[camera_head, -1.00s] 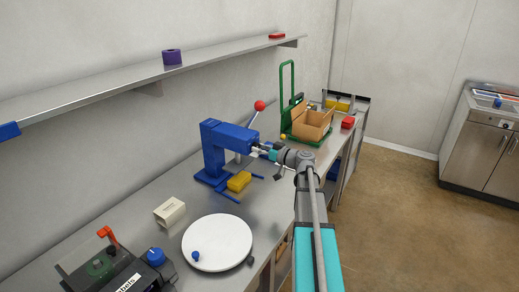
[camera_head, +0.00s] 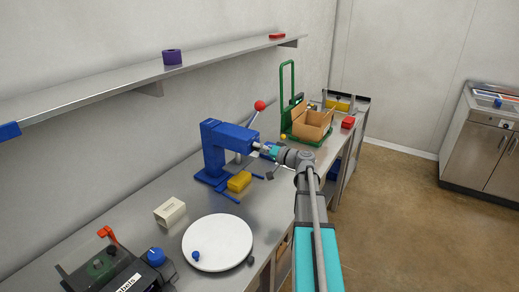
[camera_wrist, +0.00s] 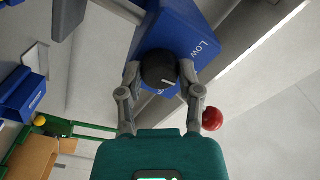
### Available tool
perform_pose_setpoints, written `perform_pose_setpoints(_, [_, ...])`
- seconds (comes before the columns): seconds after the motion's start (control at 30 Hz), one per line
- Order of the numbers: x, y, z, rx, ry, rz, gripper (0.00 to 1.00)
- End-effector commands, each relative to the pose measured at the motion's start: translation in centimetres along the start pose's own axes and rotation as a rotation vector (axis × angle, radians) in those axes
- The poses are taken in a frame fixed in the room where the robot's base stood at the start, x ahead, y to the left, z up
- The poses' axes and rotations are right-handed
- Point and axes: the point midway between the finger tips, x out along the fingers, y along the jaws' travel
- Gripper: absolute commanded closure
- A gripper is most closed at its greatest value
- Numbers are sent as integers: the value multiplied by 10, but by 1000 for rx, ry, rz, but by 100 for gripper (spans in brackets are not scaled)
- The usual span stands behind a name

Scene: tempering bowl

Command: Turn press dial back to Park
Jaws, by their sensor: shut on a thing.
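The blue press (camera_head: 222,150) stands on the bench in the head view, with a red-knobbed lever (camera_head: 259,105). In the wrist view, its blue head (camera_wrist: 172,32) carries the word "Low" and a black round dial (camera_wrist: 158,68) with a short white mark. My gripper (camera_wrist: 160,80) has one finger on each side of the dial and is shut on it. In the head view, my gripper (camera_head: 262,149) reaches the front of the press head. I cannot read a Park label; part of the dial's surroundings is hidden by the dial and fingers.
A yellow block (camera_head: 239,181) lies by the press base. A white round plate (camera_head: 225,241) and a cream box (camera_head: 169,211) are nearer on the bench. A cardboard box (camera_head: 312,121) stands beyond, by a green frame (camera_head: 287,80). A shelf (camera_head: 100,98) runs above.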

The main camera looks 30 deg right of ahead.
Motion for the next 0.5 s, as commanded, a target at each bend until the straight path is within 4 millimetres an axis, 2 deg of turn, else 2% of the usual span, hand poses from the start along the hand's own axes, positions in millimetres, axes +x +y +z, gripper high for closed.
perform_pose_setpoints(0.5, [0, 0, -1, 75, 2, 0, 100])
